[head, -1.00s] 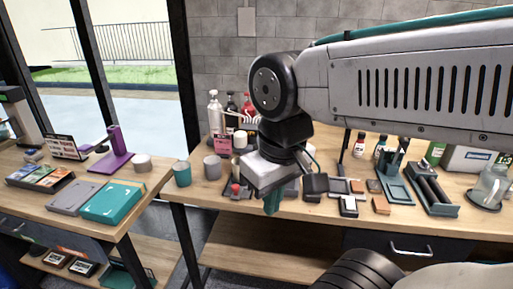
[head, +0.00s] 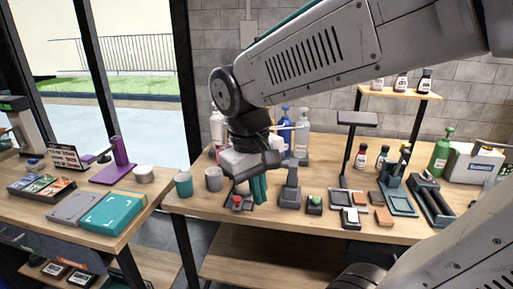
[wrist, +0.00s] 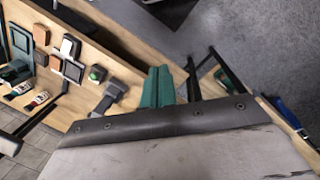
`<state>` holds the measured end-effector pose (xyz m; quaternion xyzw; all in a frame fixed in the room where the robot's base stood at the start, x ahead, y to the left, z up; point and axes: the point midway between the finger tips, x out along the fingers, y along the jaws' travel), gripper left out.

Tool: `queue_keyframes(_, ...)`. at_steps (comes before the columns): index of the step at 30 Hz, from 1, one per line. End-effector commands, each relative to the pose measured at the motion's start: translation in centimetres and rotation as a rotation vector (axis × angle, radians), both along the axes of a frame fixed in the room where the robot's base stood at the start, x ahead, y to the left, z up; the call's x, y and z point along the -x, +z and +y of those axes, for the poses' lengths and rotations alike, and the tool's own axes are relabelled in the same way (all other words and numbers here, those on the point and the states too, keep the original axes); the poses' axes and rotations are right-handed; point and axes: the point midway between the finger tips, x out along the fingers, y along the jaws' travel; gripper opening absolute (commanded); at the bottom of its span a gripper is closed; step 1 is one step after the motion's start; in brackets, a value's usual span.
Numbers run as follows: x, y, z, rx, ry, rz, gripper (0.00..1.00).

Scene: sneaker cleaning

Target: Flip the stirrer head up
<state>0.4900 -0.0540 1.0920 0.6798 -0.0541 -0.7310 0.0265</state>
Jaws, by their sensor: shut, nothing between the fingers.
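My gripper (head: 259,190) has teal fingers, pressed together and empty, hanging above the front of the workbench. The fingers also show in the wrist view (wrist: 158,87), pointing away from the camera. A small dark device with a red button (head: 237,201) stands just left of the fingers, partly hidden by my gripper. A grey upright device (head: 290,188) stands just right of the fingers, apart from them; it also shows in the wrist view (wrist: 110,96). Beside it is a block with a green button (head: 314,203). I cannot tell for sure which of these carries the stirrer head.
Grey cup (head: 214,179) and teal cup (head: 183,185) stand at the bench's left end. Bottles (head: 302,140) stand behind my gripper. A tall stand with a flat top (head: 357,118) rises to the right. Small blocks and trays (head: 399,196) crowd the right side.

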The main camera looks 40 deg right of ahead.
Motion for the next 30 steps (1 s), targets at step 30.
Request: queue_keyframes(30,-23.3,3.3,-10.5,0.625,-0.865,-0.33,0.0)
